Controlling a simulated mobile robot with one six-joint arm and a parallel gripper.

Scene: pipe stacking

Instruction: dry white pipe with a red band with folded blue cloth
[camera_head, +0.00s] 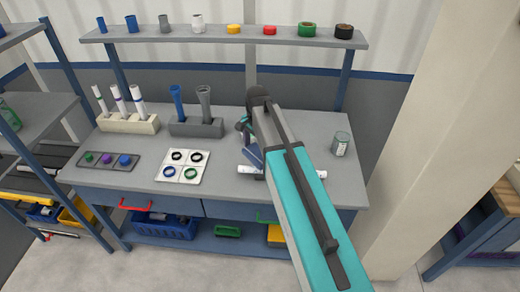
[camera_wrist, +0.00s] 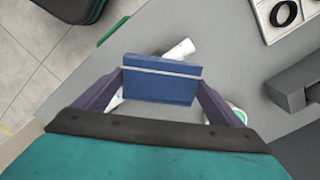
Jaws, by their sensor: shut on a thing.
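The folded blue cloth (camera_wrist: 160,86) is between the two fingers of my gripper (camera_wrist: 162,80), which is shut on it. The cloth (camera_head: 254,156) also shows below my gripper (camera_head: 246,138) in the head view. The white pipe (camera_head: 248,170) lies on its side on the bench, under or just beside the cloth. Its end (camera_wrist: 181,49) sticks out past the cloth in the wrist view; the cloth hides its middle. I cannot see a red band. Whether the cloth touches the pipe is unclear.
A white tile with rings (camera_head: 183,167) lies left of the pipe. A grey stand (camera_head: 196,129) with pipes and a cream rack (camera_head: 128,124) stand behind it to the left. A can (camera_head: 340,144) stands at the right.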

